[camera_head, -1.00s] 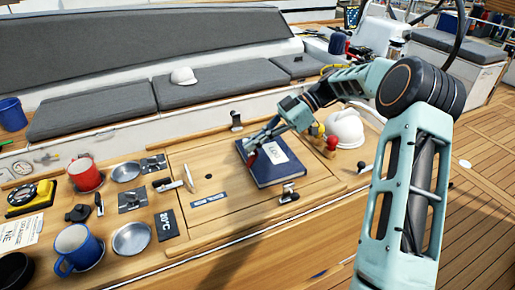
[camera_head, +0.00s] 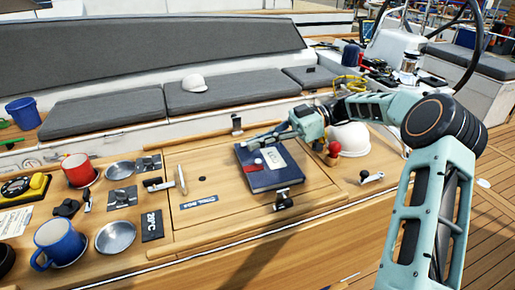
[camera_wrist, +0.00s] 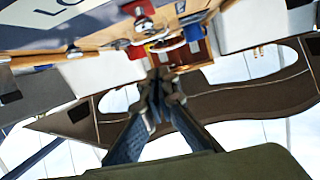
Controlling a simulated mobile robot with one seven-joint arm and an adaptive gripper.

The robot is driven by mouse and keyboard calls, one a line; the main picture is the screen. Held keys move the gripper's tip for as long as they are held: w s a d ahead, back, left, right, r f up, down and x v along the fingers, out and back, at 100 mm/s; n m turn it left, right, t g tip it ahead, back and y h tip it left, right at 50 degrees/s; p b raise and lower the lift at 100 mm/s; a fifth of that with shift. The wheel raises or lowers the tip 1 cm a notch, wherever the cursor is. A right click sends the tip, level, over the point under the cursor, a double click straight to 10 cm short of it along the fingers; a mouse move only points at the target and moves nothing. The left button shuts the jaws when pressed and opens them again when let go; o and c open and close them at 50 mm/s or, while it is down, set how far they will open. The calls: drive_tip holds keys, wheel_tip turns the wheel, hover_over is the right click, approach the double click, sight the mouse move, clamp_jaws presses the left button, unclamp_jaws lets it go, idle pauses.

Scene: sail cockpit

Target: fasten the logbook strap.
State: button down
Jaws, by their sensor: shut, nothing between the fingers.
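The dark blue logbook (camera_head: 264,181) lies on the wooden hatch panel in the head view, with a white label (camera_head: 274,159) on its cover. Letters from that cover show at the upper left of the wrist view. A small pale round spot (camera_head: 258,161) shows beside the label; I cannot tell if it is a strap fastener. My gripper (camera_head: 246,146) is shut and empty, over the book's far left edge, pointing left. I cannot tell whether it touches the book. In the wrist view its fingertips (camera_wrist: 160,82) are together.
Latches stand behind the book (camera_head: 237,124) and in front of it (camera_head: 284,198). A white helmet (camera_head: 350,139) and a red knob (camera_head: 333,149) are to the right. Mugs (camera_head: 78,170) (camera_head: 60,242) and dishes stand left. The hatch panel left of the book is mostly clear.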

sight(257, 160)
wheel_tip(257, 160, up, 8)
drive_tip(key=shift+r, duration=0.1)
idle(0.4)
